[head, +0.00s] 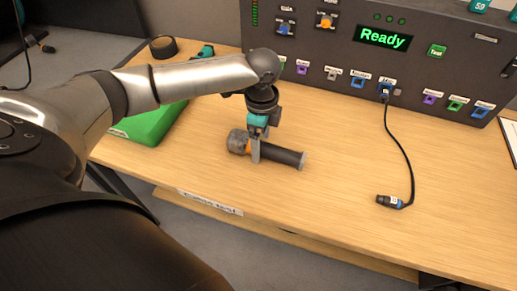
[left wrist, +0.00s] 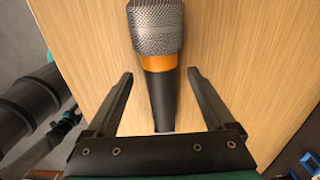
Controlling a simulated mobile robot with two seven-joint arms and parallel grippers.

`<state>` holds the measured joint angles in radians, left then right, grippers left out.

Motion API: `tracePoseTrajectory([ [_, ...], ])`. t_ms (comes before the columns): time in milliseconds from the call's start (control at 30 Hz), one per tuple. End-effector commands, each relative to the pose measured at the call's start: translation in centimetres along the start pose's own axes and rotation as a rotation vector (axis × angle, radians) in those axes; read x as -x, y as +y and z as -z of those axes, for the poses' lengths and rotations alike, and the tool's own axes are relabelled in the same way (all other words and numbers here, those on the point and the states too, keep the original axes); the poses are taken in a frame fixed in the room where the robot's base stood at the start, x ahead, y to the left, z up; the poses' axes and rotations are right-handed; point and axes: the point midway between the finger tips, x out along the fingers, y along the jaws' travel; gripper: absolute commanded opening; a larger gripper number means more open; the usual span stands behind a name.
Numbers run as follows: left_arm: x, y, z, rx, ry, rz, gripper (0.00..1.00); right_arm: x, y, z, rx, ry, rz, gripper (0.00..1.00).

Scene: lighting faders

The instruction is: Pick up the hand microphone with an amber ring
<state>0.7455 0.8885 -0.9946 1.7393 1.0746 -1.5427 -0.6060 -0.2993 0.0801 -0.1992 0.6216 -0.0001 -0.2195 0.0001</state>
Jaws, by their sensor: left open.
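The hand microphone (head: 284,156) lies on its side on the wooden table (head: 340,190), with a grey mesh head, an amber ring and a black handle. In the left wrist view the microphone (left wrist: 158,65) runs down the middle, and its amber ring shows just below the mesh head. My left gripper (head: 254,155) is over the microphone near the ring. In the left wrist view my left gripper (left wrist: 160,75) is open, with one finger on each side of the handle and a visible gap to both.
A black panel (head: 330,52) with a green "Ready" display and coloured ports stands at the back. A cable with a black connector (head: 390,201) hangs from it onto the table. A green case (head: 150,125) and a roll of tape (head: 163,47) are at the left.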

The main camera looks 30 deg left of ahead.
Motion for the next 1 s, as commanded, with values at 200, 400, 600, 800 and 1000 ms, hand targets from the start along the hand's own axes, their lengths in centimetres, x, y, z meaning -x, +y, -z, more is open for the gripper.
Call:
tracePoseTrajectory([
  [200, -0.96, -0.05, 0.03, 0.000, 0.001, 0.002, 0.87, -0.34, 0.03, 0.01, 0.000, 0.001, 0.000, 0.62],
  [400, -0.91, -0.05, 0.04, -0.001, 0.001, 0.002, 0.74, -0.32, 0.05, 0.02, 0.000, 0.001, -0.001, 0.62],
  [600, -0.90, -0.05, 0.04, -0.001, 0.001, 0.002, 0.51, -0.32, 0.09, 0.01, 0.000, 0.001, -0.001, 0.62],
  [800, -0.90, -0.05, 0.04, -0.001, 0.001, 0.002, 0.29, -0.32, 0.16, -0.01, 0.001, 0.000, -0.002, 0.62],
  [1000, -0.90, -0.05, 0.04, -0.001, 0.001, 0.002, 0.06, -0.32, 0.17, -0.02, 0.001, 0.000, -0.002, 0.62],
])
